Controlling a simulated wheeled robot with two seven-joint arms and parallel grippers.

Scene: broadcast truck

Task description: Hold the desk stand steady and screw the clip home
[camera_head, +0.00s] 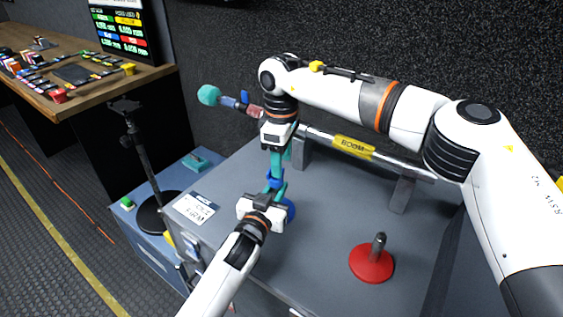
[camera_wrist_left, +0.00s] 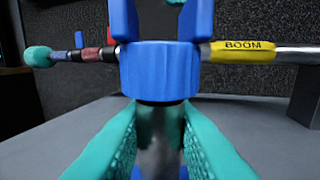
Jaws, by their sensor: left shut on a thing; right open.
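The desk stand has a metal post (camera_wrist_left: 158,140) and a blue base (camera_head: 291,211), which shows partly behind my left gripper. A blue clip (camera_wrist_left: 158,72) with a ridged collar and two upright prongs sits at the top of the post; it also shows in the head view (camera_head: 274,182). My left gripper (camera_head: 275,193) is shut on the post just below the collar, one teal finger on each side. My right gripper (camera_head: 277,165) points down from above, open, with its fingers at the clip. Whether they touch the clip, and the thread inside the collar, cannot be seen.
A boom pole (camera_head: 354,147) with a yellow label lies on grey supports behind. A second stand with a red base (camera_head: 371,264) is at the right front. A white card (camera_head: 194,209) lies at the left edge. The grey top (camera_head: 330,215) between is clear.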

